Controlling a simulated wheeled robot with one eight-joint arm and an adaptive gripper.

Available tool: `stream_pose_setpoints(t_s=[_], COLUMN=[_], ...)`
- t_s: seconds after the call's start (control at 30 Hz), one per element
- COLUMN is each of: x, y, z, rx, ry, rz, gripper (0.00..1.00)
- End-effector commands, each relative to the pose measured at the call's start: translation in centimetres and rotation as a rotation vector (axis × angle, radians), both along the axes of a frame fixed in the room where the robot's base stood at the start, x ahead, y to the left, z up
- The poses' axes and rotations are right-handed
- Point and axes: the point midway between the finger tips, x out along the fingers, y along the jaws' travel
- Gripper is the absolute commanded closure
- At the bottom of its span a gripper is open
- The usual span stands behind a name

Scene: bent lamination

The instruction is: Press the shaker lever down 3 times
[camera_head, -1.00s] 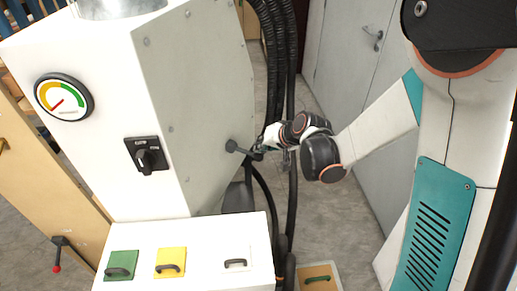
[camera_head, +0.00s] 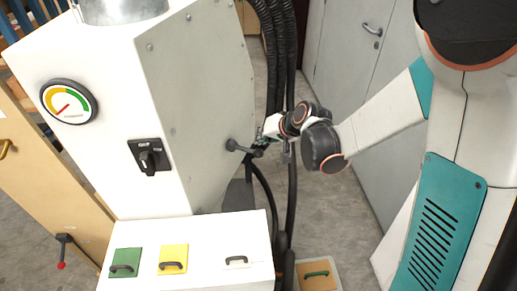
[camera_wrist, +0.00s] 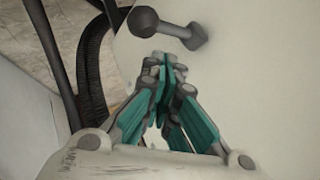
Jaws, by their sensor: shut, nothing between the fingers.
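The shaker lever (camera_head: 243,149) is a dark grey bar with round ends on the grey side panel of the white machine. In the wrist view the lever (camera_wrist: 168,28) lies just beyond my fingertips, at the top of the picture. My gripper (camera_head: 264,140) is at the lever's outer end in the head view, partly hidden by my wrist. In the wrist view my gripper (camera_wrist: 164,66) has its teal fingers together, with nothing between them. I cannot tell whether the fingertips touch the lever.
Black hoses (camera_head: 283,60) run down behind my gripper, close to it. A gauge (camera_head: 68,101) and a rotary switch (camera_head: 149,157) are on the machine's front. A white cabinet with green (camera_head: 125,262) and yellow (camera_head: 173,259) panels stands below. Another lever with a red knob (camera_head: 61,265) is at left.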

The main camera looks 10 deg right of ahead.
Motion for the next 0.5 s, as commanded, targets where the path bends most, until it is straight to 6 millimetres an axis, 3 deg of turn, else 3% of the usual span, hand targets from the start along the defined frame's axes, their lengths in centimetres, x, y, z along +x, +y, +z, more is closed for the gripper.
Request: stream_pose_setpoints(t_s=[0.3, 0.5], x=[0.0, 0.0], y=[0.0, 0.0], z=[3.3, 4.1], rx=[0.0, 0.0], ry=[0.0, 0.0], rz=[0.0, 0.0], gripper=[1.0, 1.0])
